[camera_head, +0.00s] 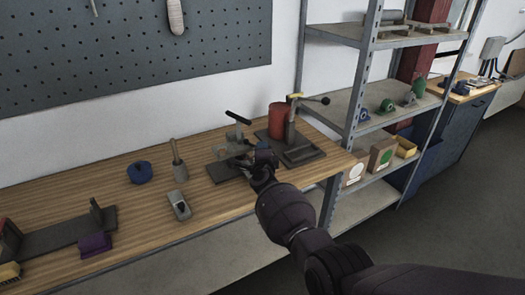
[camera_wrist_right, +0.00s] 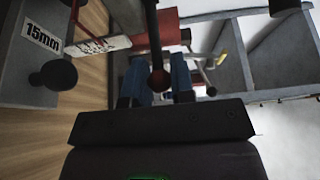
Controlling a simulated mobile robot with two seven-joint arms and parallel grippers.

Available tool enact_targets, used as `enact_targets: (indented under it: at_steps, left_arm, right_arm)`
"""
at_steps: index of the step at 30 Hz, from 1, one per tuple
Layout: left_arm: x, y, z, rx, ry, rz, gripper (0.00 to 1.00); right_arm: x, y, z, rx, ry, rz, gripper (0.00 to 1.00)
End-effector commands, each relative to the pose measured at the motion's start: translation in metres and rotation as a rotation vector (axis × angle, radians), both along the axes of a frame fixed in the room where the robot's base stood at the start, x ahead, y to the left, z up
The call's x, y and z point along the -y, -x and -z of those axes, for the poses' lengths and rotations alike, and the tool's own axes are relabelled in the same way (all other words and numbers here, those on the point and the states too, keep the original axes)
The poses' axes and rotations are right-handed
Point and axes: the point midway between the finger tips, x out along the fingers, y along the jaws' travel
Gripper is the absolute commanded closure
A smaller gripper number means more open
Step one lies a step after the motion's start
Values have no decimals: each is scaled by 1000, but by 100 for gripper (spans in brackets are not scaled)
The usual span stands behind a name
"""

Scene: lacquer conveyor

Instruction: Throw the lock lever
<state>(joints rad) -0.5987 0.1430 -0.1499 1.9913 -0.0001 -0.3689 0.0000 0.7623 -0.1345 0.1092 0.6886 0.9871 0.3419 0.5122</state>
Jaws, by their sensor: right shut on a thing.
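My right gripper (camera_head: 263,157) is at the right side of a grey clamp-like fixture on the wooden bench, which has a black handle (camera_head: 238,117) on top. In the right wrist view my blue-tipped fingers (camera_wrist_right: 157,82) are on either side of a thin dark lever (camera_wrist_right: 153,35) that ends in a dark reddish ball knob. They are closed on the lever near this knob. In the head view my gripper hides the lever. My left gripper is not in view.
A press-like device with a red cylinder (camera_head: 277,121) and a black-knobbed arm (camera_head: 325,100) stands close behind right. A grey block labelled 15mm (camera_wrist_right: 42,36) is beside my fingers. A blue roll (camera_head: 140,172), a brush-like tool (camera_head: 179,170) and a grey tool (camera_head: 179,205) lie left. Metal shelving (camera_head: 365,75) stands right.

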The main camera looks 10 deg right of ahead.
Motion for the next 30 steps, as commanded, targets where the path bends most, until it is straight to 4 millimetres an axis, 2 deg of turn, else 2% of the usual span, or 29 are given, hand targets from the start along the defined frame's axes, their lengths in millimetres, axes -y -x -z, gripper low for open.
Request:
enact_targets:
  at_steps: [9,10,15,30]
  left_arm:
    - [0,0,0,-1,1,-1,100]
    - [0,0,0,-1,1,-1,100]
    - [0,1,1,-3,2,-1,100]
    - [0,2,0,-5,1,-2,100]
  right_arm:
    - [1,1,2,-3,-1,3,100]
    - [1,1,2,-3,-1,3,74]
    - [1,0,1,-2,-1,3,51]
    - [0,2,0,-1,-1,1,51]
